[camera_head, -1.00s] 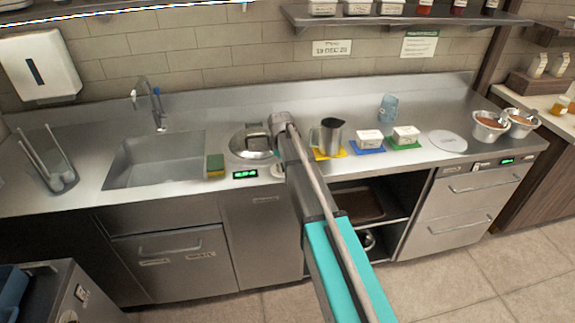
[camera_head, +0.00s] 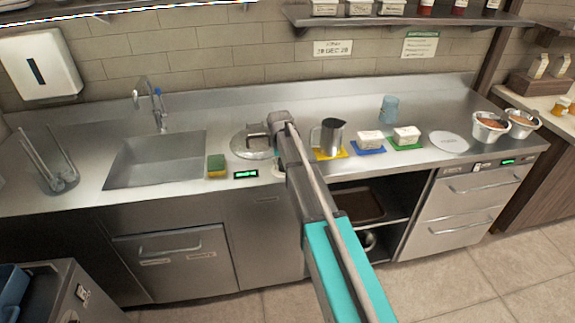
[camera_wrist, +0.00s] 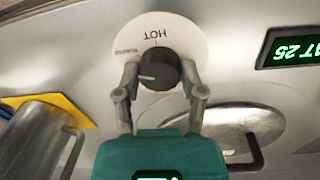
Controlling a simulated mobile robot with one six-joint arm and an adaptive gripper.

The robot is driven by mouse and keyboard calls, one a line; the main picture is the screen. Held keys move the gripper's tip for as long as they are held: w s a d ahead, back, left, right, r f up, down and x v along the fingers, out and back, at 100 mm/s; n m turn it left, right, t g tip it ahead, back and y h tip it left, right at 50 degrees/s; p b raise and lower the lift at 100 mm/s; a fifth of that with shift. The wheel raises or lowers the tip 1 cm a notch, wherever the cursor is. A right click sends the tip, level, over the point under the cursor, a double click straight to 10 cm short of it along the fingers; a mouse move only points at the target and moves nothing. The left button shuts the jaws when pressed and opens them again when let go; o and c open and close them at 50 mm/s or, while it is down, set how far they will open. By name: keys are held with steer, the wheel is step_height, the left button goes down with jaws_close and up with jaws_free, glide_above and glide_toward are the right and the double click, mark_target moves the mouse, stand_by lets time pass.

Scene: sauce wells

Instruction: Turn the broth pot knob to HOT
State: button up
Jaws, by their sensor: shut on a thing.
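The knob (camera_wrist: 158,69) is black and round, on a white dial plate (camera_wrist: 190,35) in the wrist view. The word HOT stands upside down above the knob there. A pale line on the knob's face points left in that view, not at HOT. My gripper (camera_wrist: 161,78) has one finger on each side of the knob and is shut on it. In the head view my gripper (camera_head: 279,120) is over the counter and hides the knob; only a sliver of the white plate shows. The round metal pot lid (camera_head: 250,146) is just left of it, and also shows in the wrist view (camera_wrist: 235,122).
A green-lit display (camera_head: 246,174) and a sponge (camera_head: 216,165) are left of my gripper. A metal pitcher (camera_head: 328,137) on a yellow mat stands close on the right. White tubs and a blue cup (camera_head: 389,108) are farther right. The sink (camera_head: 155,160) is at left.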

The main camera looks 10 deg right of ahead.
steer(key=m, duration=0.7)
steer(key=shift+w, duration=0.25)
steer(key=m, duration=0.4)
steer(key=shift+g, duration=0.3)
steer(key=shift+m, duration=1.6)
steer(key=o, duration=1.2)
steer(key=shift+c, duration=0.2)
steer(key=shift+s, duration=0.15)
